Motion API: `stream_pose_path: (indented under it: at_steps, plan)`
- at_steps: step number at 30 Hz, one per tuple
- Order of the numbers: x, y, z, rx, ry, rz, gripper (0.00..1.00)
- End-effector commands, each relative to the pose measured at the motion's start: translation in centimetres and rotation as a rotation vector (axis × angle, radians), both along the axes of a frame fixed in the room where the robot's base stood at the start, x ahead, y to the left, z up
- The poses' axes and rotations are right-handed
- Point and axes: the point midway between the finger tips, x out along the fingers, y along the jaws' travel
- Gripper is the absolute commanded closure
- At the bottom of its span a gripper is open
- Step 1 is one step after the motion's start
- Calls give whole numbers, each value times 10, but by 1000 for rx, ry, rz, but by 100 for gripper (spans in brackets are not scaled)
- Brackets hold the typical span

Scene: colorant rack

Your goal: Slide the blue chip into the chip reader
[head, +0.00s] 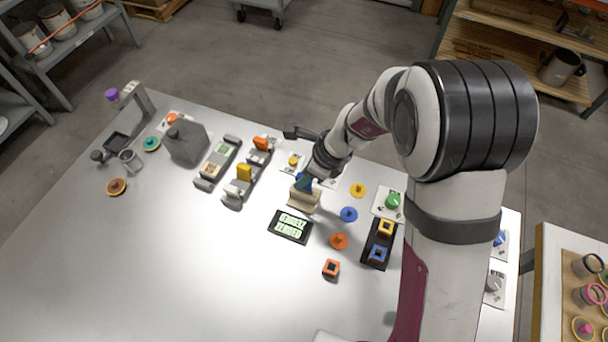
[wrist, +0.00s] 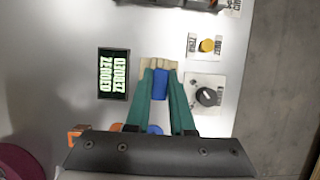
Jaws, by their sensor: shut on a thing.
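My gripper (head: 304,184) has green fingers, which also show in the wrist view (wrist: 160,84), and it is shut on the blue chip (wrist: 160,80). The chip reader (head: 304,200) is a beige block on the white table, just below the fingertips; it also shows in the wrist view (wrist: 158,63). The chip's far end meets or overlaps the reader in the wrist view. I cannot tell whether it is inside the slot. The fingers hide much of the chip and part of the reader.
A dark display with green text (head: 291,227) lies in front of the reader. Blue (head: 349,214), yellow (head: 358,190) and orange (head: 339,241) round pieces lie to the right. Grey holders with a yellow chip (head: 244,173) and an orange chip (head: 262,143) stand left. The table's front left is clear.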

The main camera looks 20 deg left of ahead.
Motion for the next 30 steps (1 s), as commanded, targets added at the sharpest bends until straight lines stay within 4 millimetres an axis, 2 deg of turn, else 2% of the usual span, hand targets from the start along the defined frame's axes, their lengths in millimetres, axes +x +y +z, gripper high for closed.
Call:
stream_pose_path:
  at_steps: [13,30]
  plan:
    - [0,1,-1,0,0,0,100]
    - [0,1,-15,0,1,0,100]
